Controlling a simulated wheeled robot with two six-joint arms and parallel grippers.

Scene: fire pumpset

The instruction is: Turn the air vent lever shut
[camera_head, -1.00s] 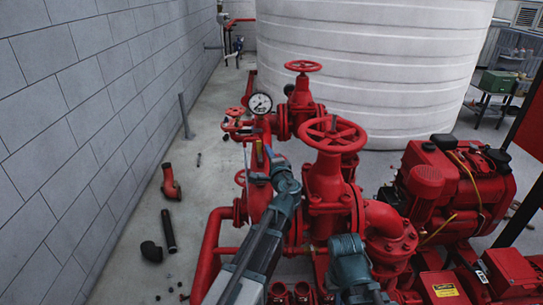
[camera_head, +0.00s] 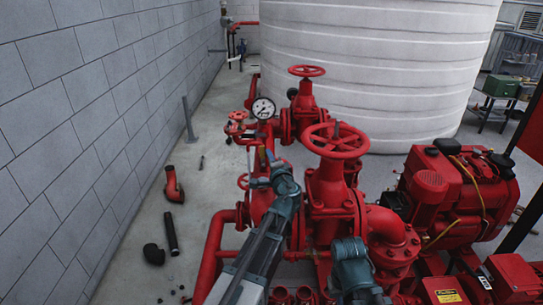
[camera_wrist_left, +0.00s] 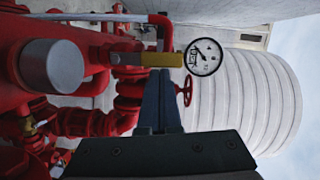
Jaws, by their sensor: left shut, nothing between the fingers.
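The air vent lever has a yellow handle (camera_wrist_left: 161,59) that lies straight ahead of my left fingertips in the wrist view, which is turned on its side. In the head view the left gripper's fingers are small and partly mixed with the red pipes behind.
A pressure gauge (camera_head: 263,108) stands close behind the handle. A large red handwheel (camera_head: 336,139) and valve are to the right. Loose pipe pieces (camera_head: 171,231) lie on the floor at left. The white tank (camera_head: 385,70) fills the back. Floor along the grey wall is mostly free.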

